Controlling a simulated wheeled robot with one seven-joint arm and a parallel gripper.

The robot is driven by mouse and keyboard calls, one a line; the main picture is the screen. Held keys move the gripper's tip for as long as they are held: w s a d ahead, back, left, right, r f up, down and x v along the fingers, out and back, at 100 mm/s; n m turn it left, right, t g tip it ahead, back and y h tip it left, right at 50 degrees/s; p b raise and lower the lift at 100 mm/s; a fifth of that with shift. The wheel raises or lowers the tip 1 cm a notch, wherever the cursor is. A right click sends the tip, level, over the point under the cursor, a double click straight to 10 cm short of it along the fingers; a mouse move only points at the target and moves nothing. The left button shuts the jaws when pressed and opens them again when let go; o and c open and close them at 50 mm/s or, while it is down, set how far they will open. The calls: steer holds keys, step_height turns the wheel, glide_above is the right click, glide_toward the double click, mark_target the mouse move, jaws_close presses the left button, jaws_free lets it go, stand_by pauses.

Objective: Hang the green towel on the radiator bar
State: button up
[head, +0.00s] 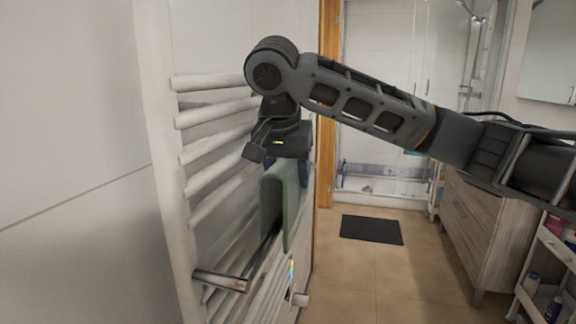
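The green towel (291,206) hangs folded over like an upside-down U beside the white radiator. The chrome radiator bar (222,281) sticks out in front of the radiator and runs back between the towel's two flaps. The towel's top fold looks higher than the bar, with a gap under it; I cannot tell whether any of the cloth touches the bar. My gripper (285,168) points down at the top of the towel, right over the fold. Its fingertips are mostly hidden by its dark body and the towel, so its grip does not show.
The white radiator (172,220) with several rungs stands close on the left of my gripper. A wooden cabinet (478,225) and a white cart (545,265) with bottles stand at the right. The floor around the dark mat (371,229) is clear.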

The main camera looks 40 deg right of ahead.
steer(key=shift+f+b, duration=1.2)
steer(key=shift+f, duration=2.9)
steer(key=o, duration=1.2)
steer(key=v, duration=0.7)
steer(key=shift+a+r+p, duration=0.1)
steer(key=shift+r+p, duration=0.05)
steer(key=shift+p, duration=0.2)
steer(key=shift+s+a+r, duration=0.1)
steer(key=shift+s+r, duration=0.05)
steer(key=shift+r, duration=0.1)
